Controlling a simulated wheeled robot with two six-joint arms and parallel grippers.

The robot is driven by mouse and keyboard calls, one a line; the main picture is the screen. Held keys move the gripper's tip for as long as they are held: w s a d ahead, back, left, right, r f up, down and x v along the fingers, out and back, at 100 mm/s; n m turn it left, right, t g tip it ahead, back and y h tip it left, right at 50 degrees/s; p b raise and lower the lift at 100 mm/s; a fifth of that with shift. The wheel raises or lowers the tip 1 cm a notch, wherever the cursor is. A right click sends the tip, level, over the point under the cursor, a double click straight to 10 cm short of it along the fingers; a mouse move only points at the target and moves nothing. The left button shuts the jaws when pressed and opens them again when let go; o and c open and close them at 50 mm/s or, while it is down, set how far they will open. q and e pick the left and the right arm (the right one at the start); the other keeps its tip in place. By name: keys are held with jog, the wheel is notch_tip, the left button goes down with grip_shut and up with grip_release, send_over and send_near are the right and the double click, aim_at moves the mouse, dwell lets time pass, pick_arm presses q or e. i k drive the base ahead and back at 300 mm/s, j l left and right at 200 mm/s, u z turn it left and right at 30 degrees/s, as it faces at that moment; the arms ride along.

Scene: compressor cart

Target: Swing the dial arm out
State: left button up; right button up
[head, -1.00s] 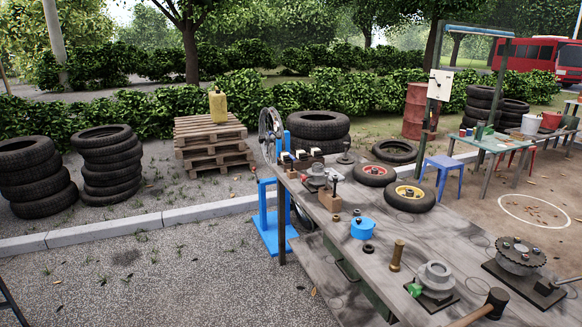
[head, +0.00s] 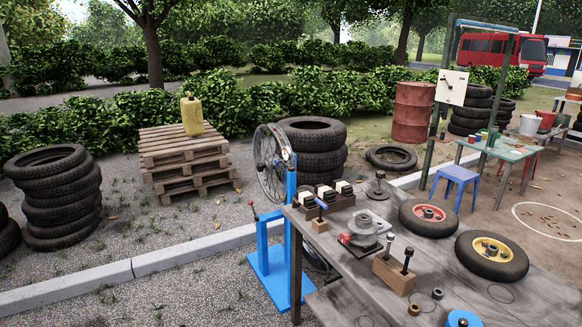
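A blue stand (head: 268,258) stands on the gravel at the left end of the workbench. It holds a spoked wheel (head: 268,165) upright near its top. A thin rod with a red knob (head: 252,203) sticks up from the stand's left side. A small red and white part (head: 286,152) sits at the wheel's upper right edge. I cannot tell which of these parts is the dial arm, or whether it is swung in or out. Neither of my grippers is in view.
The grey workbench (head: 385,290) carries a small grey machine (head: 366,232), a wooden block with upright tools (head: 393,274) and two small wheels (head: 428,217). Stacked tires (head: 62,205) and pallets (head: 183,165) stand behind a curb (head: 190,258). The gravel left of the stand is clear.

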aim_at(289, 156)
jog(key=i+j, duration=0.3)
jog(key=i, duration=0.15)
jog(key=i+j+u, duration=0.1)
jog(key=i+j, duration=0.15)
jog(key=i, duration=0.2)
jog(key=i+j, duration=0.25)
jog(key=i, duration=0.2)
jog(key=i+j, duration=0.25)
jog(key=i, duration=0.2)
jog(key=i+j+u, duration=0.1)
jog(key=i+j, duration=0.15)
jog(key=i, duration=0.2)
